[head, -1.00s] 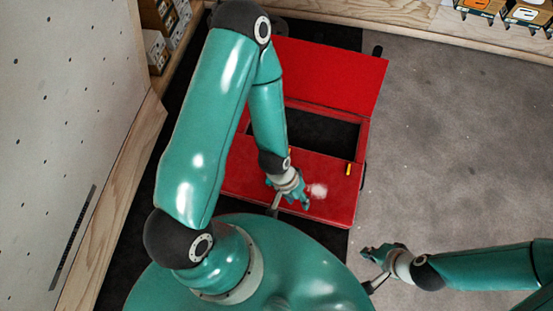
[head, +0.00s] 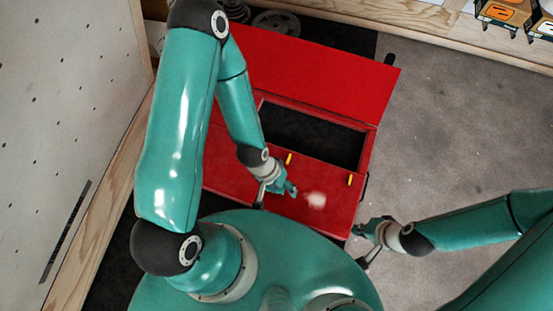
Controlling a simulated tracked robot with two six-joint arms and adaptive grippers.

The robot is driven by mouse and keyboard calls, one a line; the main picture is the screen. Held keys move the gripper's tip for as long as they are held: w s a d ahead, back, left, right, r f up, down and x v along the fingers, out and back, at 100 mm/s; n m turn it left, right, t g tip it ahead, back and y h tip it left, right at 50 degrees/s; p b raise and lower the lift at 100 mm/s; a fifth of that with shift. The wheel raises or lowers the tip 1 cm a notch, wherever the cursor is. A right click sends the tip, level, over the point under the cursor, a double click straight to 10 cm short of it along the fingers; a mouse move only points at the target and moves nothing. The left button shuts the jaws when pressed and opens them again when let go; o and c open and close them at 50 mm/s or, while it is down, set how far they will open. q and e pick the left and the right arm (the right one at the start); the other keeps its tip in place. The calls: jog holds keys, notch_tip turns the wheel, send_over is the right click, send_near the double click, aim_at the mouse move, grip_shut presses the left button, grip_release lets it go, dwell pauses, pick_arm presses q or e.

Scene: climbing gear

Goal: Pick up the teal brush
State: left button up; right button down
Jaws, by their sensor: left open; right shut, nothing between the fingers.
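I cannot make out a teal brush in the head view. A red box (head: 325,211) lies on the floor with its lid (head: 330,75) swung open at the back. My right gripper (head: 361,229) is shut and empty, near the box's front right corner.
The dark compartment (head: 315,138) looks empty where it shows. Two yellow latches (head: 350,180) sit at its front edge. A white perforated wall (head: 70,120) stands at the left. Grey floor (head: 455,130) is clear at the right. Boxes (head: 503,11) stand at the upper right.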

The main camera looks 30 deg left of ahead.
pick_arm(q)
jog(key=shift+o, duration=1.2)
notch_tip(320, 180, down, 14)
jog(key=w+m+g+b, duration=0.1)
jog(key=m+b, duration=0.5)
jog(key=b, duration=0.6)
jog(key=shift+w+a+h, duration=0.2)
jog(key=shift+w+h, duration=0.1)
jog(key=shift+w, duration=0.6)
jog(key=w+a+f+m+y+b, duration=0.2)
jog(key=w+a+f+m+b, duration=0.3)
jog(key=f+b, duration=0.4)
jog(key=w+a+f+m+y+b, duration=0.3)
jog(key=w+a+f+m+b, duration=0.25)
jog(key=f, duration=0.45)
jog(key=f+b, duration=0.1)
jog(key=f, duration=0.2)
jog(key=f+b, duration=0.2)
jog(key=f, duration=0.2)
jog(key=s+f+b, duration=0.1)
jog(key=f+b, duration=0.1)
jog(key=f, duration=0.1)
jog(key=shift+s+d+f, duration=0.1)
jog(key=shift+d+f, duration=0.1)
jog(key=shift+d, duration=0.15)
jog(key=shift+d+f+b, duration=0.15)
jog(key=shift+f+b, duration=1.15)
jog(key=shift+f, duration=1.75)
jog(key=c, duration=1.3)
jog(key=shift+r, duration=0.1)
